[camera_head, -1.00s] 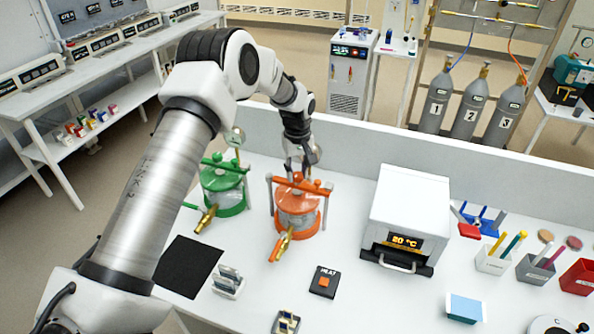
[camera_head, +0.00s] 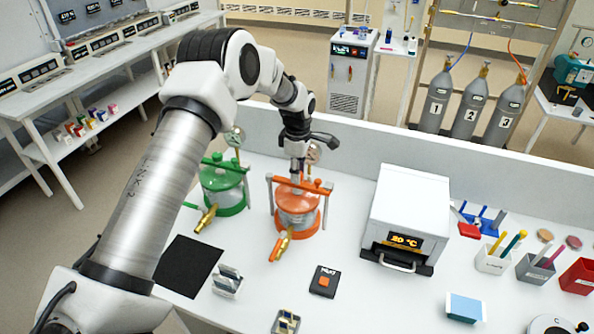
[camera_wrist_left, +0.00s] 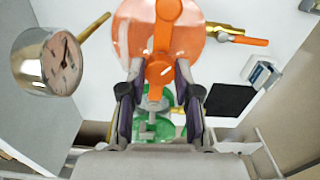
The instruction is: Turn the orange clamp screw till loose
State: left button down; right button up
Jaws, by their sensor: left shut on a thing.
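The orange clamp screw (camera_wrist_left: 158,68) sits at the middle of the orange crossbar (camera_head: 316,187), over the lid of the orange vessel (camera_head: 297,205). My left gripper (camera_wrist_left: 159,76) reaches down from above and is shut on the screw, one finger on each side in the left wrist view. In the head view the left gripper (camera_head: 297,172) hides most of the screw. The crossbar runs between the fingers in the wrist view. My right gripper is in neither view.
A green vessel (camera_head: 223,190) with its own clamp stands close on the left. A pressure gauge (camera_wrist_left: 62,65) rises beside the orange vessel. A brass valve with an orange handle (camera_head: 280,246) juts forward. A white oven (camera_head: 411,208) stands to the right.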

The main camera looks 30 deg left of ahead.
pick_arm(q)
jog(key=n, duration=0.7)
jog(key=shift+f, duration=0.15)
jog(key=n, duration=0.6)
jog(key=shift+n, duration=0.3)
jog(key=c, duration=0.8)
grip_release()
jog(key=shift+w, duration=0.2)
notch_tip(320, 180, up, 12)
